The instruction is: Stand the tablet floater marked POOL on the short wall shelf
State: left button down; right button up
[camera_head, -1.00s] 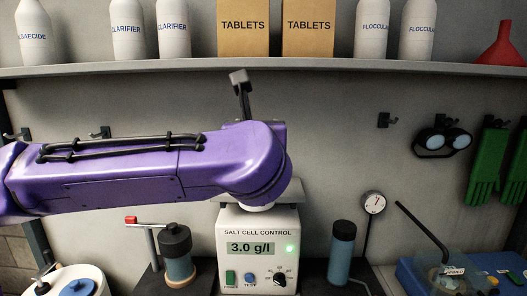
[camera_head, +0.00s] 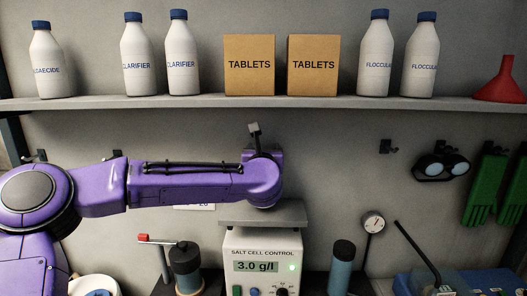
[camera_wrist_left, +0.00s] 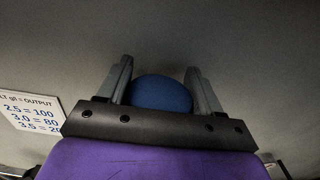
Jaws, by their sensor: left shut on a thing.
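My left gripper (camera_wrist_left: 160,92) is shut on a rounded blue thing (camera_wrist_left: 162,91), gripped between its two grey fingers in the left wrist view. No marking shows on it, so I cannot tell whether it is the POOL floater. In the head view my purple left arm reaches in from the left; its wrist hides the fingers and what they hold. A short grey shelf (camera_head: 264,213) sits just below the wrist, above the salt cell control box (camera_head: 262,252); its visible top is bare. My right gripper is out of view.
A long shelf (camera_head: 330,104) above holds bottles, two TABLETS boxes (camera_head: 249,64) and a red funnel (camera_head: 500,82). Below stand dark cylinders (camera_head: 342,262) and a gauge (camera_head: 373,223). Goggles (camera_head: 441,166) and green gloves (camera_head: 485,190) hang right. An output chart (camera_wrist_left: 30,112) is on the wall.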

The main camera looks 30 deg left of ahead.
pick_arm(q)
jog(key=shift+s+f+p, duration=0.1)
jog(key=shift+f+p, duration=0.25)
jog(key=shift+f, duration=0.55)
